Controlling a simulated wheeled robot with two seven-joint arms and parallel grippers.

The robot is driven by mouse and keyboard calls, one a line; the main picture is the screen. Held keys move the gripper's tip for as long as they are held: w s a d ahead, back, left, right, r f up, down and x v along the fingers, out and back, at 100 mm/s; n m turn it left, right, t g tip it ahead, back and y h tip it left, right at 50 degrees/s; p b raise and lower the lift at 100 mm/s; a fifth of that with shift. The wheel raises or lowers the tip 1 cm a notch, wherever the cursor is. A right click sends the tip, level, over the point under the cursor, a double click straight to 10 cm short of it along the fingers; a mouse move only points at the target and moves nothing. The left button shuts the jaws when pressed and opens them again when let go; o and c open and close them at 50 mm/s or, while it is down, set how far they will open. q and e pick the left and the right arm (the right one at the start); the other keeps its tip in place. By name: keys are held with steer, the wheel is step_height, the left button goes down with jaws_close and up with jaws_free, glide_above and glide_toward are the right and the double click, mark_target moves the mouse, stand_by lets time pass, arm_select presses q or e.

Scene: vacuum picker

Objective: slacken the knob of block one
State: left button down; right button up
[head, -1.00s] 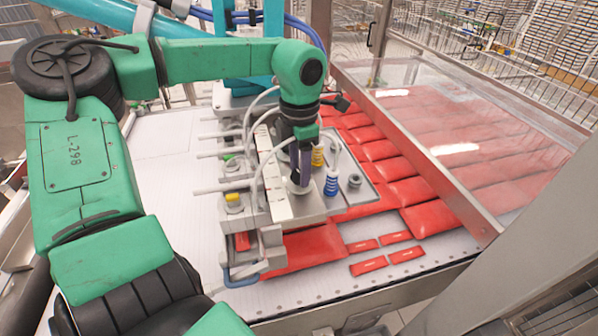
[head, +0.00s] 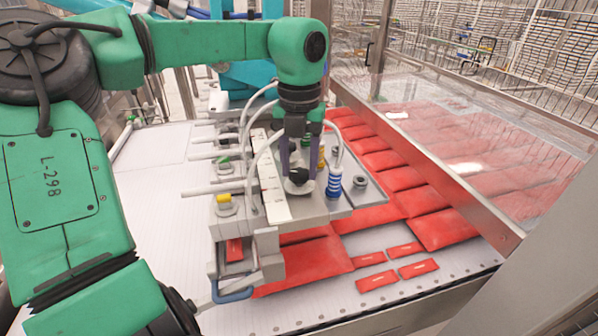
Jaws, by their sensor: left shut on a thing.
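My left gripper (head: 299,170) points straight down over the grey vacuum picker plate (head: 330,203). The knob sits on a pale round base on the block near the plate's front edge. The fingers hide part of the knob's sides. No block number is readable here. My right gripper is not in view.
White hoses arch close to the left. Red pouches (head: 443,229) lie below and right. A clear guard panel (head: 470,135) borders the right side.

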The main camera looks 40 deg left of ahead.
mark_target(299, 173)
arm_select(q)
steer(key=n+b, duration=0.2)
steer(key=n, duration=0.4)
steer(key=shift+w, duration=0.1)
steer(key=n+b, duration=0.1)
steer(key=n, duration=0.4)
steer(key=shift+b, duration=0.35)
steer(key=shift+r+n, duration=0.1)
steer(key=shift+n, duration=0.2)
steer(key=shift+c, duration=1.5)
jaws_free()
steer(key=shift+a, duration=0.1)
step_height(299, 173, up, 14)
steer(key=p, duration=0.2)
steer(key=shift+r+p, duration=0.2)
steer(key=shift+p, duration=0.1)
